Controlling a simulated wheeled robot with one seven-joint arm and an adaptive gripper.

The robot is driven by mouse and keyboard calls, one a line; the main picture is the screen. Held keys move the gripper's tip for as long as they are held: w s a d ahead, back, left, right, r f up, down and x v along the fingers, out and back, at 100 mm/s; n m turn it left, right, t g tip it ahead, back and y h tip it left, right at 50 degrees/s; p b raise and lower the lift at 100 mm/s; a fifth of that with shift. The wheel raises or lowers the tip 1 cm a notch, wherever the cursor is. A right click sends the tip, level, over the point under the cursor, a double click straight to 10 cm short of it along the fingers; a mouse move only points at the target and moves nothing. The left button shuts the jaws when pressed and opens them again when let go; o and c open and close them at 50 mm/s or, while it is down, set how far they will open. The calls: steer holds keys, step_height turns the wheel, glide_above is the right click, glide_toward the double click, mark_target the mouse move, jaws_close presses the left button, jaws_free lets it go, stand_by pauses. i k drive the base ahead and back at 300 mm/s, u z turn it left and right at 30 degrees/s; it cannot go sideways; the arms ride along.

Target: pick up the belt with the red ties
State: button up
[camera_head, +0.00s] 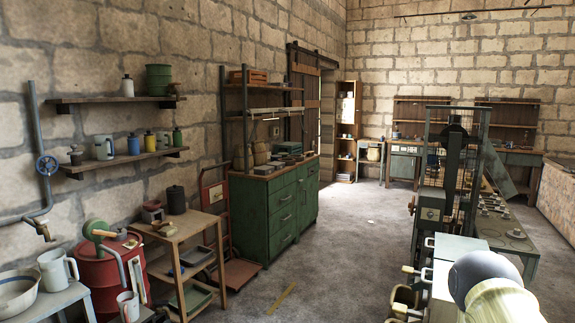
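I cannot make out a belt with red ties anywhere in the head view. A dark machine with a wire-mesh guard (470,122) stands right of the middle, with a dark wheel-like part near its top. A low grey-green table (500,238) beside it carries several small parts, too small to tell apart. Part of my arm shows at the lower right, as a grey rounded joint and a cream link. My gripper is out of view, so what it holds cannot be seen.
A green cabinet (280,212) stands along the left wall. A red drum (108,268) and a wooden stand (182,245) are at the near left. Workbenches line the back. The concrete floor (345,235) in the middle is mostly clear, with a yellow strip (281,298) lying on it.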

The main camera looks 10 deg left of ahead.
mark_target(289, 162)
steer(key=u, duration=0.6)
steer(key=i, duration=3.9)
steer(key=z, duration=1.5)
steer(key=i, duration=2.6)
